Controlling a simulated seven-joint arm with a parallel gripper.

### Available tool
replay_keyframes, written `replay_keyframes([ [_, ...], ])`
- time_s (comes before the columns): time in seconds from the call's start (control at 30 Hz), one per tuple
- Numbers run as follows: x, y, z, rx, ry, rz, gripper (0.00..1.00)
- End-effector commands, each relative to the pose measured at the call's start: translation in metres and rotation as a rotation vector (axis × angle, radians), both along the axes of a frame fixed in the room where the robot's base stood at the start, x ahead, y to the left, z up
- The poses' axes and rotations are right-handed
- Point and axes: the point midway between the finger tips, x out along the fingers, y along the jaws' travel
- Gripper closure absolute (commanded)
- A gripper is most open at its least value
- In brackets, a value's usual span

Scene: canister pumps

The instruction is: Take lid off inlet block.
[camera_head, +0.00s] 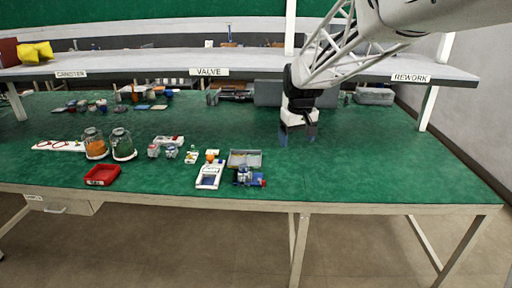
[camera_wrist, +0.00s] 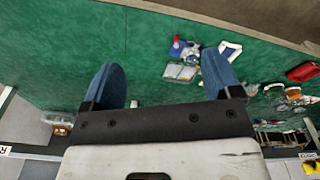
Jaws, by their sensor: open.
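My gripper (camera_head: 298,136) hangs above the green bench, right of the small parts, apart from all of them. In the wrist view its two blue fingers (camera_wrist: 162,80) are spread wide with nothing between them. A small blue-and-white block assembly with a red end (camera_head: 245,176) sits near the bench's front edge; it also shows in the wrist view (camera_wrist: 184,48). Small white-and-red blocks (camera_head: 153,151) stand farther left. I cannot tell which piece is the inlet block, and its lid is too small to make out.
A shallow grey tray (camera_head: 245,159) lies behind the blue assembly, with a white frame (camera_head: 209,176) to its left. Two glass jars (camera_head: 123,145) and a red tray (camera_head: 102,175) are farther left. A labelled shelf (camera_head: 240,62) spans the back. The bench's right side is clear.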

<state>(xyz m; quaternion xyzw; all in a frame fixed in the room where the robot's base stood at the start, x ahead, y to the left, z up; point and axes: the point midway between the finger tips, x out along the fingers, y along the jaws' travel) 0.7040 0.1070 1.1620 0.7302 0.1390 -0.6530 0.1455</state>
Motion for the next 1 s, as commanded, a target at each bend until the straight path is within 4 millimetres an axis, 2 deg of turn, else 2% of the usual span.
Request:
replay_keyframes([
  [0.1, 0.029, 0.015, -0.011, -0.004, 0.010, 0.033, 0.16],
  [0.57, 0.128, 0.071, -0.065, -0.015, 0.045, 0.151, 0.16],
  [1.0, 0.211, 0.132, -0.136, -0.025, 0.076, 0.266, 0.16],
])
